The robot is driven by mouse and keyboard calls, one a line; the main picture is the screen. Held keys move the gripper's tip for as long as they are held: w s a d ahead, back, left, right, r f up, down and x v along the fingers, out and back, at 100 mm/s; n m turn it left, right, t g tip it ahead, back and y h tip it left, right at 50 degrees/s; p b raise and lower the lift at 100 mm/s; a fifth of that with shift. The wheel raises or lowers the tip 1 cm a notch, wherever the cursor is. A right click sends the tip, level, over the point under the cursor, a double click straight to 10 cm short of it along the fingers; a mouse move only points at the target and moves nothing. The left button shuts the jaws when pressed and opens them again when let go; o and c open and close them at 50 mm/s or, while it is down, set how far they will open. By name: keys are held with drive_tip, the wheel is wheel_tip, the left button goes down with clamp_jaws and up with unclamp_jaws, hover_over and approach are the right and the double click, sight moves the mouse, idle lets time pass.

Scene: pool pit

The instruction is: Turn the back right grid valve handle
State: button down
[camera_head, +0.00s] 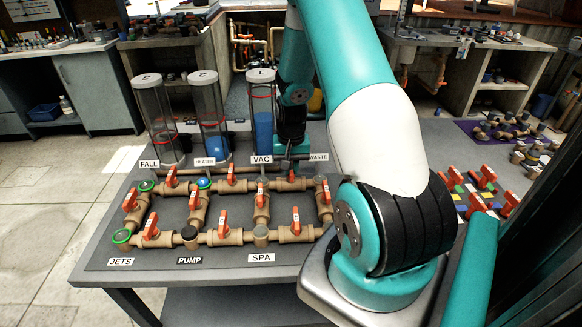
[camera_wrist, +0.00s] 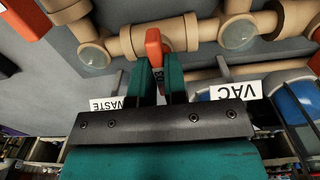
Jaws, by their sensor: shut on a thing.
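The back right grid valve handle (camera_head: 291,175) is orange-red and sits on the back row of tan pipes, between the VAC and WASTE labels. In the wrist view the handle (camera_wrist: 154,44) rises from a tan pipe fitting (camera_wrist: 180,34). My gripper (camera_wrist: 160,70) has its two teal fingers on either side of the handle's near end, shut on it. In the head view my arm reaches to the back of the grid, and the fingertips are too small to make out there.
The tan pipe grid (camera_head: 222,237) carries several other orange handles close by. Clear cylinders (camera_head: 209,105) stand behind it. The VAC label (camera_wrist: 236,91) and WASTE label (camera_wrist: 108,104) flank my gripper. More valve parts (camera_head: 482,185) lie at the right.

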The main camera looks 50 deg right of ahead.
sight(292, 168)
idle(0.3)
drive_tip(key=c, duration=1.2)
unclamp_jaws()
drive_tip(key=shift+o, duration=0.2)
drive_tip(key=shift+r, duration=0.1)
wheel_tip(292, 168, up, 17)
drive_tip(key=b, duration=0.2)
drive_tip(key=shift+r, duration=0.15)
